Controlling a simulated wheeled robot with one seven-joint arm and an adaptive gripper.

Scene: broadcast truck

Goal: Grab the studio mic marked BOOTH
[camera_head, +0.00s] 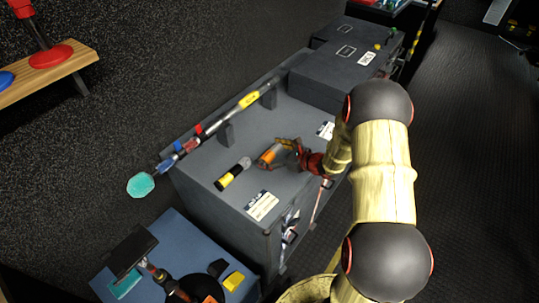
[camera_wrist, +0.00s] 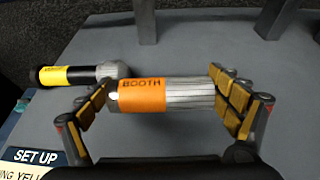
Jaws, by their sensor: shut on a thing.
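The studio mic marked BOOTH (camera_wrist: 190,94) has an orange band with dark letters and a pale ribbed body. It lies on its side across the wrist view, between the two fingers of my gripper (camera_wrist: 165,105). My gripper is shut on it, one finger at each end. In the head view the orange mic (camera_head: 268,153) shows at the tip of my gripper (camera_head: 283,150), over the grey case top (camera_head: 290,118). I cannot tell whether it touches that surface.
A black mic with a yellow band (camera_head: 232,174) lies just left of the held one; it also shows in the wrist view (camera_wrist: 75,75). A boom pole (camera_head: 215,122) rests on uprights behind. White label cards (camera_head: 262,205) lie near the front edge. Dark cases (camera_head: 335,72) stand farther back.

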